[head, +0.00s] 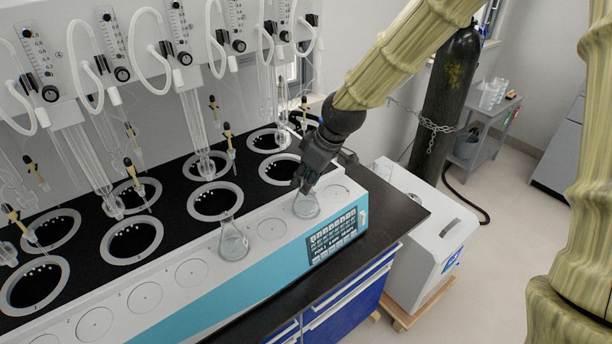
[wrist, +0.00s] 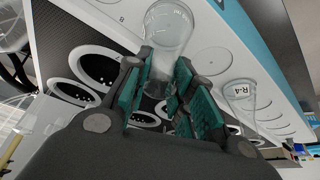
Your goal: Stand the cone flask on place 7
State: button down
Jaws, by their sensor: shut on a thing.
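A clear cone flask (head: 306,206) is between the fingers of my gripper (head: 306,187), which is shut on its neck. In the head view it is upright over the right part of the white front ledge (head: 60,328), at about the seventh place. Whether its base touches the ledge is hard to tell. In the wrist view the flask (wrist: 168,28) shows its round base beyond the green finger pads of my gripper (wrist: 165,82). A second cone flask (head: 234,241) stands on the ledge to the left; in the wrist view this flask (wrist: 240,98) bears the label R-4.
An empty round place (head: 271,229) lies between the two flasks, and another (head: 335,190) lies right of the held one. Black ring-topped wells (head: 215,201) and glass tubes (head: 192,120) stand behind. A control panel (head: 332,237) is in front, below the ledge.

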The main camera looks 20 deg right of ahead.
jog(key=shift+f, duration=0.2)
jog(key=c, duration=1.2)
grip_release()
jog(key=b+v, duration=0.2)
jog(key=v, duration=1)
jog(key=shift+d+r, duration=0.1)
jog(key=shift+r, duration=0.05)
